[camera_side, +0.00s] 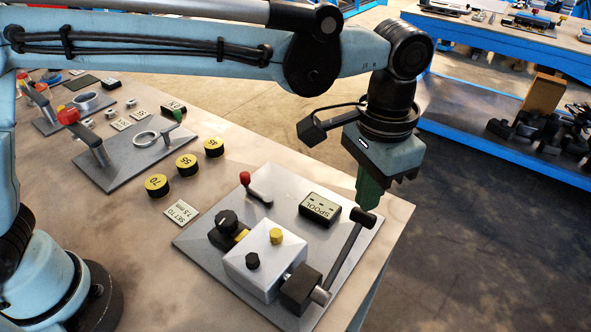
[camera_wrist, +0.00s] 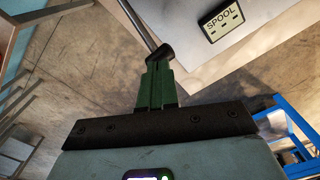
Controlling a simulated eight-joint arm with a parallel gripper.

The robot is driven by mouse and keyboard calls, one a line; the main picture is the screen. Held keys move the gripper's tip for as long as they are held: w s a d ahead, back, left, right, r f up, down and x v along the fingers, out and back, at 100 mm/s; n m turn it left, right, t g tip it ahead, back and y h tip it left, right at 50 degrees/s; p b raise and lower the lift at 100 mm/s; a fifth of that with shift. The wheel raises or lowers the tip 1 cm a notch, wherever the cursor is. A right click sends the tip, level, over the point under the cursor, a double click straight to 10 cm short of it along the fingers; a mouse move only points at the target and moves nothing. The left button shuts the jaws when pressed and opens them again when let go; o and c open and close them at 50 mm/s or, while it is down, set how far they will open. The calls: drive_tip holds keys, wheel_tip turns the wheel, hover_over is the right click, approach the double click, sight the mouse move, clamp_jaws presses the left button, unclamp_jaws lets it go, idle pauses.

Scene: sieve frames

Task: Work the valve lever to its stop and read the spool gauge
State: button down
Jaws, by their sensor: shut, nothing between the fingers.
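The valve lever (camera_side: 346,247) is a grey rod with a black knob (camera_side: 364,217), rising from a black pivot block at the front right of a grey valve plate. The knob also shows in the wrist view (camera_wrist: 160,53). My gripper (camera_side: 368,204) has green fingers, shut and empty. Its tips are at or just above the knob; I cannot tell whether they touch. In the wrist view the fingers (camera_wrist: 157,70) end at the knob. The spool gauge (camera_side: 320,208) is a black box marked SPOOL, its display showing only dashes. It also shows in the wrist view (camera_wrist: 222,18).
A silver valve block (camera_side: 262,262) and a red-knobbed lever (camera_side: 256,190) share the plate. Gauge discs (camera_side: 186,164) and a SET TO 7.5 mm card (camera_side: 181,212) lie to the left. The table edge is close on the right, with open floor beyond.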

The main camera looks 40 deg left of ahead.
drive_tip(key=shift+f, duration=0.75)
drive_tip(key=shift+f, duration=0.1)
drive_tip(key=shift+w+f, duration=0.4)
drive_tip(key=shift+f, duration=0.2)
drive_tip(key=shift+w+f, duration=0.35)
drive_tip(key=shift+f, duration=0.1)
